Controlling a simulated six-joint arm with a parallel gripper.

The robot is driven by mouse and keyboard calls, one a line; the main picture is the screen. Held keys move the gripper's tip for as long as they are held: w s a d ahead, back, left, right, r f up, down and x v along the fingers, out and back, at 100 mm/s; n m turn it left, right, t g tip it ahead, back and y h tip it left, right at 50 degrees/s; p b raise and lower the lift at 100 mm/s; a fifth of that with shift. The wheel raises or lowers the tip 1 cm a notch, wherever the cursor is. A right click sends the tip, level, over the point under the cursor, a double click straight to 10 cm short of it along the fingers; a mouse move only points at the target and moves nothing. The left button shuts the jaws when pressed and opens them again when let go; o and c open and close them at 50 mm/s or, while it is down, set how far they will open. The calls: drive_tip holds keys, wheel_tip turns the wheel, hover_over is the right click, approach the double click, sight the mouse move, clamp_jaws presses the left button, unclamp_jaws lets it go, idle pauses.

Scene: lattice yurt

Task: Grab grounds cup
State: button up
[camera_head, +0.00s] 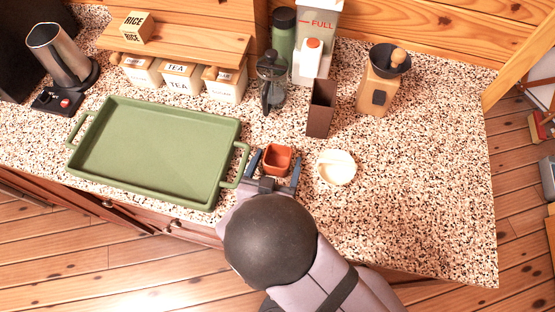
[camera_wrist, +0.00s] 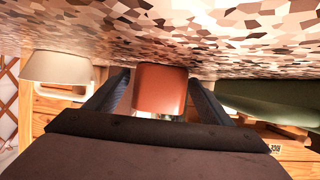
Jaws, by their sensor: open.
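A small square terracotta cup (camera_head: 278,157), apparently the grounds cup, stands on the speckled counter between the green tray and a white bowl. My gripper (camera_head: 276,167) is open, with one finger on each side of the cup. In the wrist view the cup (camera_wrist: 161,88) sits between the two dark fingers (camera_wrist: 158,92). A gap shows at its left side there; at its right side I cannot tell whether the finger touches. The cup's lower part is partly hidden behind the gripper in the head view.
The green tray (camera_head: 103,178) lies close on the left, its handle near my left finger. The white bowl (camera_head: 337,181) stands close on the right. Behind are a brown open box (camera_head: 320,115), a French press (camera_head: 271,85) and a wooden grinder (camera_head: 376,95). The counter's right side is clear.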

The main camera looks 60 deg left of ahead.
drive_tip(key=c, duration=1.2)
drive_tip(key=shift+o, duration=0.2)
drive_tip(key=shift+r, duration=0.15)
wheel_tip(320, 180, up, 10)
drive_tip(key=b, duration=0.1)
